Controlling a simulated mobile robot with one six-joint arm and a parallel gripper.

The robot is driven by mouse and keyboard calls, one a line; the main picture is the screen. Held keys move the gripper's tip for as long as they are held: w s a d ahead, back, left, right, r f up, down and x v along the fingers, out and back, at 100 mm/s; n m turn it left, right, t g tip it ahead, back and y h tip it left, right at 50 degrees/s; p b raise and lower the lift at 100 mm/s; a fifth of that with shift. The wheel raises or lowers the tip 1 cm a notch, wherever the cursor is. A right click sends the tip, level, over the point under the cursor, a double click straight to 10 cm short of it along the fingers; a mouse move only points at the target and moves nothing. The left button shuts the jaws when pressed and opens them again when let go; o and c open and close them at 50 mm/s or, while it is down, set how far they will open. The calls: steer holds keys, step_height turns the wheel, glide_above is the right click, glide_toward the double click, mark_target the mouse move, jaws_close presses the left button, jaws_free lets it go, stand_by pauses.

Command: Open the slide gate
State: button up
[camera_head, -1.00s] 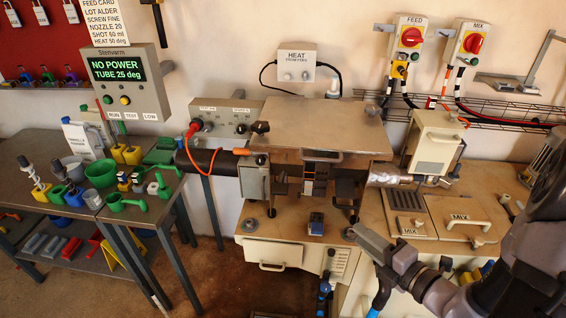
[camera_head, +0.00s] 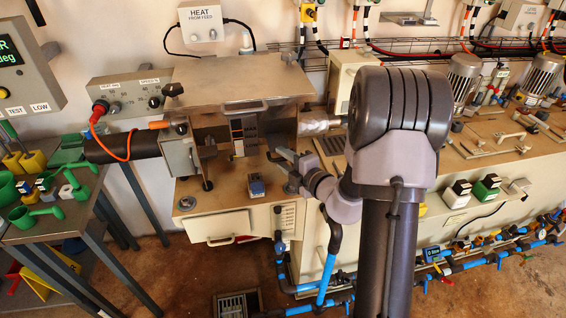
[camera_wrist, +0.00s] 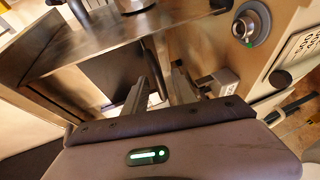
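The cream machine (camera_head: 217,193) has a wide metal lid (camera_head: 240,82) over a dark opening with a striped scale plate (camera_head: 243,135). I cannot tell for sure which part is the slide gate. My gripper (camera_head: 285,160) is at the right front of this opening, beside the machine's right post. A small grey block (camera_wrist: 225,80) with a dark knob is just right of the right finger; contact cannot be told. My arm hides the machine's right part.
A blue-and-black switch block (camera_head: 256,187) sits on the machine's front ledge. A round metal knob with a green mark (camera_wrist: 252,22) is at upper right in the wrist view. A green-cupped side table (camera_head: 50,225) stands left. Blue pipes (camera_head: 328,272) run low in front.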

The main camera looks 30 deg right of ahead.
steer(key=shift+w+a, duration=0.1)
steer(key=shift+w, duration=0.15)
steer(key=shift+c, duration=0.2)
jaws_close()
steer(key=shift+s, duration=0.1)
stand_by(1.0)
